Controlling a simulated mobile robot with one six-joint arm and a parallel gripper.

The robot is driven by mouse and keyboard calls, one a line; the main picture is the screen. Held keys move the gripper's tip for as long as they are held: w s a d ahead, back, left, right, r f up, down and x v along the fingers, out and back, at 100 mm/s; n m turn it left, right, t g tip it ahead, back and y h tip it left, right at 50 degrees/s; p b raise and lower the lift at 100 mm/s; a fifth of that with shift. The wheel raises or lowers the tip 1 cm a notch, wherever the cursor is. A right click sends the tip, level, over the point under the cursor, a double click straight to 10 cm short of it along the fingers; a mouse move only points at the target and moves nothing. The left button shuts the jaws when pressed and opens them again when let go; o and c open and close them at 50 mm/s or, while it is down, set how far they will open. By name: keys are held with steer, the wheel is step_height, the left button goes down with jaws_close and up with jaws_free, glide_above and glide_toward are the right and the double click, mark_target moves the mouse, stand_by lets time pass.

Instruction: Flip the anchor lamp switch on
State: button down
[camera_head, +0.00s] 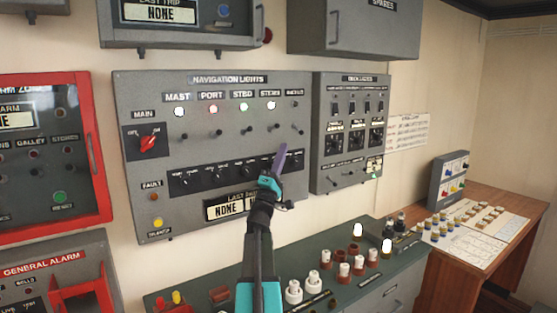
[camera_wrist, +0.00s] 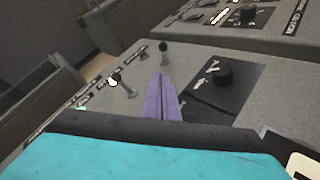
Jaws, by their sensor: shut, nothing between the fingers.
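The navigation lights panel (camera_head: 130,100) hangs on the wall. Its rightmost column holds the anchor lamp (camera_head: 295,104), which looks dark, and below it the anchor switch (camera_head: 300,132), a small dark-knobbed toggle. In the wrist view the anchor switch (camera_wrist: 163,49) stands just beyond my fingertips, near the panel's edge. The stern switch (camera_wrist: 128,88) is to the left of the fingers. My gripper (camera_head: 283,148) is shut and empty, its purple fingers pointing up, below the anchor switch and apart from it. The fingers also show in the wrist view (camera_wrist: 161,78). The lever's exact tilt is hard to tell.
The mast (camera_head: 179,112), port (camera_head: 213,109), starboard (camera_head: 243,107) and stern (camera_head: 271,105) lamps are lit. A black rotary knob (camera_wrist: 224,72) sits right of my fingers. A green-topped console (camera_head: 335,300) with several fuses is below.

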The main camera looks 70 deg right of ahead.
mark_target(299, 131)
steer(key=s+d+r+p, duration=0.2)
steer(key=shift+s+d+r, duration=0.1)
steer(key=shift+d+r, duration=0.15)
steer(key=shift+r, duration=0.15)
steer(key=shift+s+d+r, duration=0.15)
steer(key=shift+s+d, duration=0.15)
steer(key=shift+s, duration=0.15)
steer(key=shift+s+n+t, duration=0.25)
steer(key=shift+n+t, duration=0.05)
steer(key=shift+t, duration=0.2)
steer(key=shift+a+r, duration=0.1)
steer(key=shift+n+t, duration=0.3)
steer(key=shift+n, duration=0.1)
